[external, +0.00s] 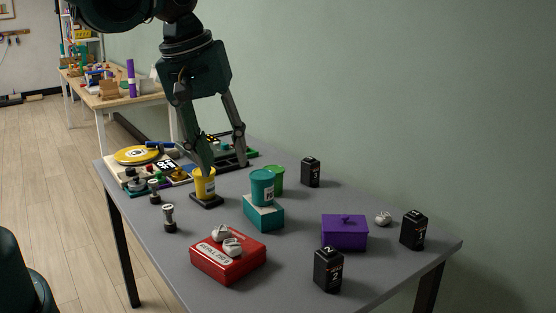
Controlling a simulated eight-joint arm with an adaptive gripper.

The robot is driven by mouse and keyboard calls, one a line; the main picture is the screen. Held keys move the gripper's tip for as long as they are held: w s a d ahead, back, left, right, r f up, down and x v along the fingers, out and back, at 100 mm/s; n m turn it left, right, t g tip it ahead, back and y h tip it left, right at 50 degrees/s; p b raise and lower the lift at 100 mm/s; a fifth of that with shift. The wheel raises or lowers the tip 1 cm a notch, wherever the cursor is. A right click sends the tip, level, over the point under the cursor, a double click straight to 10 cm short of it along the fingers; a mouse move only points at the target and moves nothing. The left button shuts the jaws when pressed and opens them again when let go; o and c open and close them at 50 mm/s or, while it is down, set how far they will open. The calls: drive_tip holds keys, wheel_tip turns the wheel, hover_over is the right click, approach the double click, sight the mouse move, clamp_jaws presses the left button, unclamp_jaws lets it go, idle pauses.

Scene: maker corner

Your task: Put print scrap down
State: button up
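My gripper (225,166) hangs over the back left part of the grey table with its two fingers spread and nothing visible between them. Its left fingertip overlaps the rim of a yellow container (204,188) in the picture; I cannot tell whether they touch. Pale lumps that look like print scrap lie in two places. One lump (220,232) and another lump (232,247) sit on the lid of a red box (208,263). A third pale lump (383,218) lies on the table right of a purple lidded box (344,235).
A green container (277,177) stands behind a teal container (262,186) on a teal block (263,213). Numbered black canisters stand at the back (311,172), right (413,230) and front (328,270). Small dark-and-silver pieces (168,218) stand at left. Equipment with a yellow disc (136,155) fills the far left.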

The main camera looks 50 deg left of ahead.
drive_tip(key=s+d+r+m+t, duration=0.3)
drive_tip(key=s+r+m, duration=0.3)
drive_tip(key=r+m, duration=0.2)
drive_tip(key=shift+m+t, duration=0.5)
drive_tip(key=shift+m, duration=0.5)
drive_tip(key=shift+r, duration=0.1)
wheel_tip(320, 180, down, 15)
drive_tip(key=b, duration=1.5)
idle(3.9)
